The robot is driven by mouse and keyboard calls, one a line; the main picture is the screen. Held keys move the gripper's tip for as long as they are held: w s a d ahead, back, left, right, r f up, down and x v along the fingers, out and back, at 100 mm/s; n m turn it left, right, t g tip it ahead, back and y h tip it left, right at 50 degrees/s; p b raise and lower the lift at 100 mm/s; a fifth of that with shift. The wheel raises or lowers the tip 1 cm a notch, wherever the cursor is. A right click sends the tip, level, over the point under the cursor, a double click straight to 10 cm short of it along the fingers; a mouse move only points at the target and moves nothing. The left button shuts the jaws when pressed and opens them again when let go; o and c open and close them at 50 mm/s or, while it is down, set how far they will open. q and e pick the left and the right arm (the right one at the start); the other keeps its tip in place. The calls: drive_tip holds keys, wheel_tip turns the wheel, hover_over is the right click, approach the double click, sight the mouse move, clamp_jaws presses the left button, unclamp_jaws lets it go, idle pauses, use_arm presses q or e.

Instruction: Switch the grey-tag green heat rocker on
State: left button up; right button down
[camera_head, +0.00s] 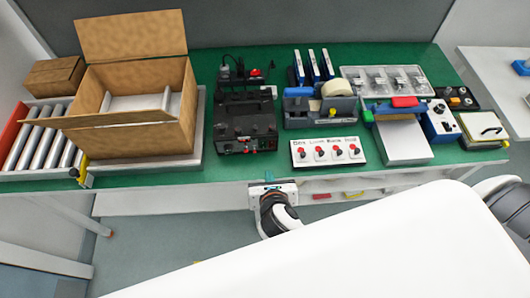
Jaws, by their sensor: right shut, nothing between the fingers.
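A black machine (246,115) stands left of centre on the green bench mat, with small red controls on its front panel (262,143). A smaller black device with coloured knobs (457,98) sits at the right back. I cannot make out a grey tag or a green heat rocker on either; they are too small to tell. My right gripper (270,187) is shut and empty at the bench's front edge, just below and in front of the black machine, apart from its panel. My left gripper is not in view.
A white panel with several red switches (327,162) lies right of the black machine. An open cardboard box (128,140) stands on the left beside a roller conveyor (35,140). A tape dispenser (300,118) and a blue-white box (440,122) are further right. A narrow mat strip is bare along the front.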

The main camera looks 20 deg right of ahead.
drive_tip(key=shift+w+f, duration=0.1)
approach(264, 148)
drive_tip(key=f, duration=0.2)
drive_tip(key=shift+w+d+f, duration=0.1)
drive_tip(key=shift+w+f, duration=0.15)
drive_tip(key=shift+f, duration=0.1)
drive_tip(key=w, duration=0.3)
drive_tip(key=shift+w+d+f, duration=0.2)
drive_tip(key=shift+d+f, duration=0.2)
drive_tip(key=shift+w+d+f, duration=0.1)
drive_tip(key=shift+w+d, duration=0.05)
drive_tip(key=shift+w, duration=0.3)
